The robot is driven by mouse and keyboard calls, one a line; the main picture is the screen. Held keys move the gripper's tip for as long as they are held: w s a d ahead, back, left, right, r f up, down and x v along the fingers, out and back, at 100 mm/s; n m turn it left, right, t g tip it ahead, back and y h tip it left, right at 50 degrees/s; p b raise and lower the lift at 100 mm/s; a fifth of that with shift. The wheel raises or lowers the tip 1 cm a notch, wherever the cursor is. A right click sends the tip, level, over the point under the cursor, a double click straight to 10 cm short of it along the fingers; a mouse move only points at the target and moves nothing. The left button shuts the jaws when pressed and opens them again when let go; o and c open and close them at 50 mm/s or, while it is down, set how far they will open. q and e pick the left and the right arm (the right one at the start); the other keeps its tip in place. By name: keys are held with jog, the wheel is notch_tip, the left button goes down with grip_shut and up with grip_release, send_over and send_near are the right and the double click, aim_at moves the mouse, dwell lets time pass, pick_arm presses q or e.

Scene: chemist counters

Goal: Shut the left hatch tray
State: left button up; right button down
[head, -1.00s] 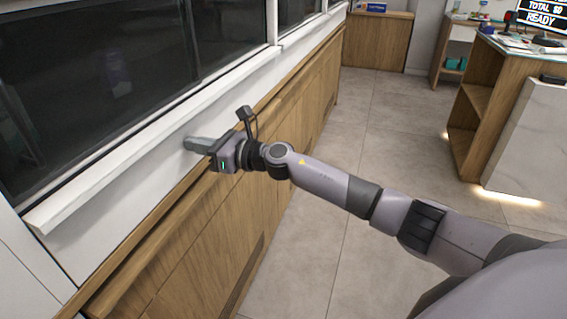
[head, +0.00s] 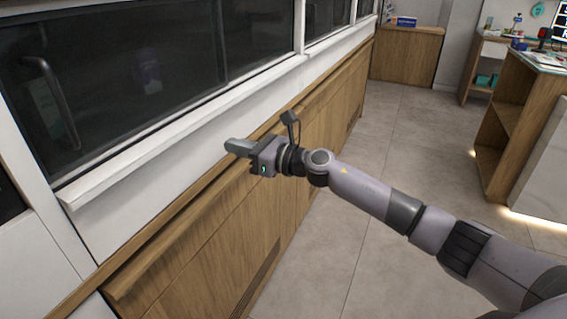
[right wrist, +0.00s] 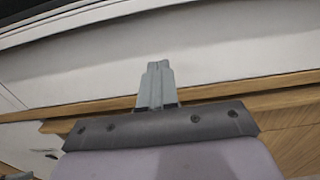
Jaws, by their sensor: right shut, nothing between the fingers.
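A white sill (head: 150,160) runs below the dark hatch window (head: 130,85), with a white wall panel (head: 120,222) under it. I cannot make out a tray standing out from the hatch, nor tell which part is the left hatch tray. My right gripper (head: 236,147) is shut and empty, its fingers pointing at the white panel just below the sill. In the right wrist view the closed fingers (right wrist: 157,82) overlap the white panel; I cannot tell whether they touch it. My left gripper is out of view.
A wooden ledge (head: 190,215) and wooden cabinet front (head: 215,250) run along the wall beneath the panel. A dark curved handle (head: 62,95) is at the window's left. Tiled floor (head: 390,150) lies open to the right, before a counter (head: 515,125).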

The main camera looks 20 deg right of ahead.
jog(key=v, duration=0.8)
jog(key=s+a+f+n+g+h+p, duration=0.1)
jog(key=s+f+n+g+h+p, duration=0.2)
jog(key=s+f+n+h, duration=0.6)
jog(key=s+f+n+p, duration=0.2)
jog(key=s+f+n, duration=1.4)
jog(key=s+n, duration=0.4)
jog(key=shift+s+a+f+n+h+p, duration=0.2)
jog(key=shift+a+f+n+h+p, duration=0.15)
jog(key=shift+n, duration=0.25)
jog(key=shift+d+r, duration=0.1)
